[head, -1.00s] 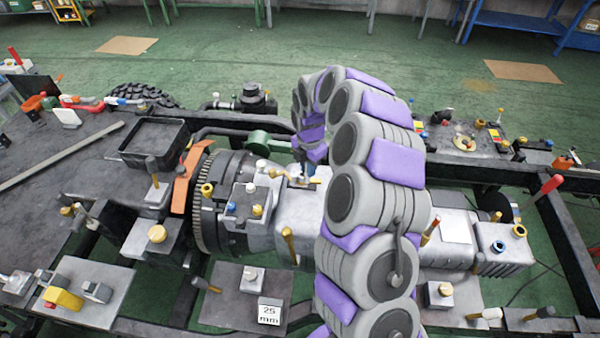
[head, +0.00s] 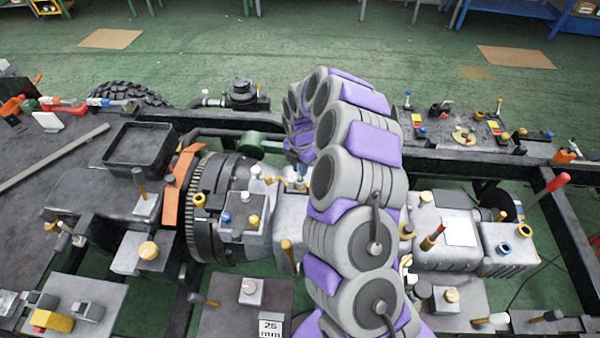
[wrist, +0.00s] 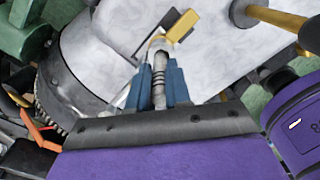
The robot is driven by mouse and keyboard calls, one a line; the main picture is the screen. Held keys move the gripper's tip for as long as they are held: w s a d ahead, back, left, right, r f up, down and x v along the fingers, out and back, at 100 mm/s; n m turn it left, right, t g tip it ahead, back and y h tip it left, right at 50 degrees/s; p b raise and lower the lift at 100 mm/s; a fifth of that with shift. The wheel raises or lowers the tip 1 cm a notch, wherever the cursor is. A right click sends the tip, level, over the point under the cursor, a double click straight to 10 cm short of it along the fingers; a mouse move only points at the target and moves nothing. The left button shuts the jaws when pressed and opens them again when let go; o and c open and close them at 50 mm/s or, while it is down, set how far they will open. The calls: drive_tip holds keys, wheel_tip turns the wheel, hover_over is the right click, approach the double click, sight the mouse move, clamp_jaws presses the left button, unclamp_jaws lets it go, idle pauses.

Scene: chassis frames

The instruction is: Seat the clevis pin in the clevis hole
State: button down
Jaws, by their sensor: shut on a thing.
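My gripper (wrist: 158,85) has blue fingers on either side of a slim grey ribbed pin (wrist: 159,72), taken to be the clevis pin, and is shut on it. The pin points away from the gripper. The clevis hole cannot be made out. In the head view my gripper (head: 300,175) is small above the grey housing, partly hidden by my purple and grey arm.
A toothed ring (head: 202,205) and an orange plate (head: 178,190) stand left of the housing. Gold-topped pegs and a gold handle (head: 289,255) rise around it. A black tray (head: 140,148) is at left. A red-tipped lever (head: 548,188) stands at right. Black frame rails border the assembly.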

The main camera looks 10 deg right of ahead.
wheel_tip(320, 180, down, 3)
drive_tip(key=shift+s, duration=0.1)
drive_tip(key=c, duration=1.1)
unclamp_jaws()
drive_tip(key=shift+o, duration=0.2)
